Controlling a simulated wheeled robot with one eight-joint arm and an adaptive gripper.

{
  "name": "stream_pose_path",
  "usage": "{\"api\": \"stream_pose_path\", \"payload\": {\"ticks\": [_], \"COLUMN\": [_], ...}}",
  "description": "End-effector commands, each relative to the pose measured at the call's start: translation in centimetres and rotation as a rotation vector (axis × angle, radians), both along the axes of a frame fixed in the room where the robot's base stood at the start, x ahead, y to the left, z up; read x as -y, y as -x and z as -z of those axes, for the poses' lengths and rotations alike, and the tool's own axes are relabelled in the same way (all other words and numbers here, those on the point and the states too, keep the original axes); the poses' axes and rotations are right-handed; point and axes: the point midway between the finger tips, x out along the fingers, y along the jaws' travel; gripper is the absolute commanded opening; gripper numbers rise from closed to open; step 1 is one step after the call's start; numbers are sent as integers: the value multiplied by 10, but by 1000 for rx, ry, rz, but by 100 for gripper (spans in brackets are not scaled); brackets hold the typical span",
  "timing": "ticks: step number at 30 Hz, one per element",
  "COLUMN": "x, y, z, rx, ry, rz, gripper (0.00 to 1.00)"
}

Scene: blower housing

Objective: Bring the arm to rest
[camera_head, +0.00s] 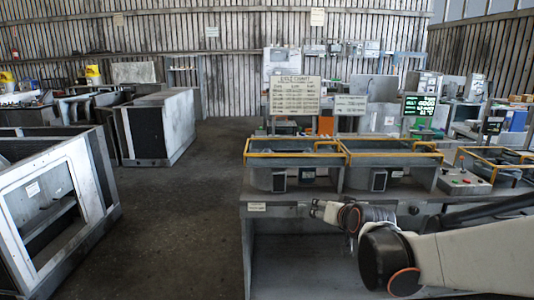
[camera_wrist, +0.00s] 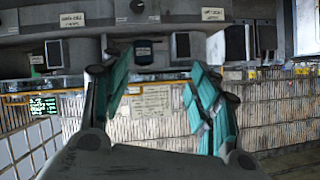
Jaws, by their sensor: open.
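My arm (camera_head: 465,258) reaches in from the right in the head view, in front of the grey bench. My gripper (camera_head: 318,209) is at its left end, low before the bench front and below the yellow-edged trays. In the wrist view, my gripper (camera_wrist: 160,75) shows two teal fingers spread apart with nothing between them. The gripper is open and empty. The wrist view looks upside down, with the bench along its top.
The grey bench (camera_head: 252,225) carries yellow-edged trays (camera_head: 295,160), signs (camera_head: 295,96) and a control box (camera_head: 462,180). A grey cabinet (camera_head: 105,165) with an open window stands at left. Another cabinet (camera_head: 178,125) stands behind it. Bare floor (camera_head: 185,225) lies between cabinets and bench.

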Motion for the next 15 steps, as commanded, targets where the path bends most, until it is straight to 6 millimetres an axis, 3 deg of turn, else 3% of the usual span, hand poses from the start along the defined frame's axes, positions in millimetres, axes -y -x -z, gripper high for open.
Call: {"api": "stream_pose_path", "payload": {"ticks": [6, 15], "x": [2, 9], "y": [71, 174], "z": [-15, -13], "rx": [-101, -242], "ry": [62, 145], "rz": [-26, -56], "gripper": [55, 55]}}
